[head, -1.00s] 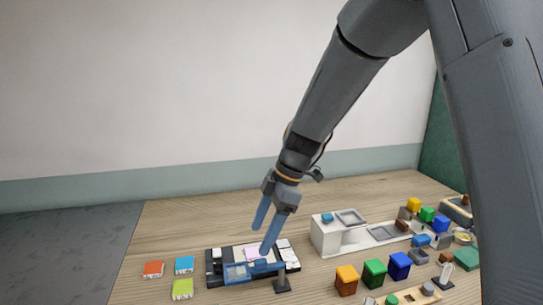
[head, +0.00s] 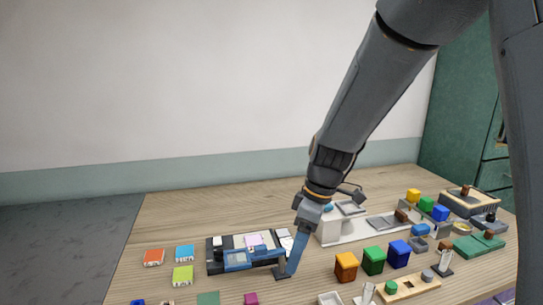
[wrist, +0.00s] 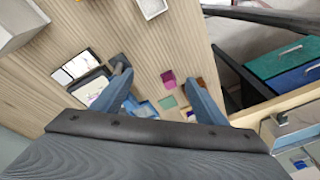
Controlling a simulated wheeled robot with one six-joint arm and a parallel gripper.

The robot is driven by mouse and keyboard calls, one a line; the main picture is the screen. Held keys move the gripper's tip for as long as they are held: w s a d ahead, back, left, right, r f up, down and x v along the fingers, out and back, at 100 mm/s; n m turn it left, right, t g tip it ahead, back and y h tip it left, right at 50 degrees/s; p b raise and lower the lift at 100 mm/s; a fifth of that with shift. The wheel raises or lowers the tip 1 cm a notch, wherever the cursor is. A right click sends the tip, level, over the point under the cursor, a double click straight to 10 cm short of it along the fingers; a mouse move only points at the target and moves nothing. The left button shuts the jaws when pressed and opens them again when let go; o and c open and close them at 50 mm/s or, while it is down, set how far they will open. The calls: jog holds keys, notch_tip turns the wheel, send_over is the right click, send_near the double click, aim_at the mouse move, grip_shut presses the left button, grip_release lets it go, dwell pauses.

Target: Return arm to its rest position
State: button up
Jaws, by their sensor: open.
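My arm reaches down from the upper right in the head view. My gripper (head: 293,266) points downward over the table, right of a black tray with a blue holder (head: 238,260). In the head view one blue finger hides the other and covers part of a small dark stand (head: 281,272). The wrist view shows my gripper (wrist: 160,88) with its two blue fingers spread apart and nothing between them that I can see held. I cannot tell how high the fingertips are above the table.
Orange, blue and lime boxes (head: 183,276) lie left of the tray. A white fixture (head: 335,230) stands just behind my gripper. Orange, green and blue blocks (head: 373,261) stand to the right, with green and wooden pieces beyond. The table's back left is clear.

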jog(key=s+d+f+m+b, duration=0.2)
jog(key=s+d+f+m, duration=0.1)
jog(key=d+m, duration=0.1)
jog(key=s+d+f+m+h+b, duration=0.1)
jog(key=s+d+f+m+b, duration=0.1)
jog(key=s+d+f+m, duration=0.1)
jog(key=s+d+f+m+t+h+b, duration=0.1)
jog(key=s+d+f+m+b, duration=0.1)
jog(key=d+m, duration=0.3)
jog(key=shift+s+d+f+m, duration=0.15)
jog(key=shift+s+f+m, duration=0.15)
jog(key=shift+s+f, duration=0.35)
jog(key=shift+s+d+f+m+h, duration=0.3)
jog(key=shift+s+d+f+m, duration=0.05)
jog(key=shift+m, duration=0.25)
jog(key=shift+a, duration=0.1)
